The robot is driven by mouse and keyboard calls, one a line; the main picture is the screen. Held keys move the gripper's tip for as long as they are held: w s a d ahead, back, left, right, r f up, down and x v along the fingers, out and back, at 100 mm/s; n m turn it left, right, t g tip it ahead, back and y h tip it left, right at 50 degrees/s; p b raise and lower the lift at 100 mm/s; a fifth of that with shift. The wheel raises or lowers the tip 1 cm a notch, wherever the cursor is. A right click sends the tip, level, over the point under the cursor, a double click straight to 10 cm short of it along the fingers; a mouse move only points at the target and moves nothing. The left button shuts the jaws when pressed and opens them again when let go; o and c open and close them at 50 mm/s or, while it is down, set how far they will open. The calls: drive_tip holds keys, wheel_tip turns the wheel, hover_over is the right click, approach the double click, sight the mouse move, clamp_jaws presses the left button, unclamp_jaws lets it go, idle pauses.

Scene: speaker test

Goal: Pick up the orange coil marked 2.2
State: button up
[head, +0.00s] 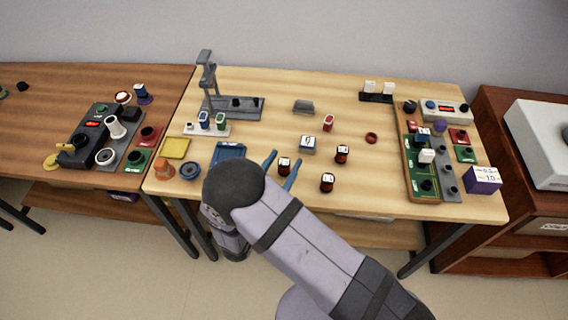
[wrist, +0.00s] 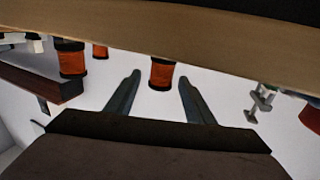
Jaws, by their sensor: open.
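Three orange coils with black ends and pale top labels stand on the light wooden table. One coil (head: 284,170) is between the blue fingers of my gripper (head: 286,157). The other two are a right rear coil (head: 342,156) and a front right coil (head: 327,185). The label figures are too small to read, so I cannot tell which is marked 2.2. In the wrist view my open gripper (wrist: 159,77) has a coil (wrist: 161,74) between its fingertips, with visible gaps on both sides. Two more coils show at the upper left, one nearer (wrist: 71,62) and one farther (wrist: 100,52).
A green board (head: 414,178) with parts and a purple box (head: 483,180) are at right.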

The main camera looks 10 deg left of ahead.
drive_tip(key=shift+w+d, duration=0.1)
drive_tip(key=shift+w, duration=0.2)
drive_tip(key=c, duration=1.2)
drive_tip(key=shift+o, duration=0.2)
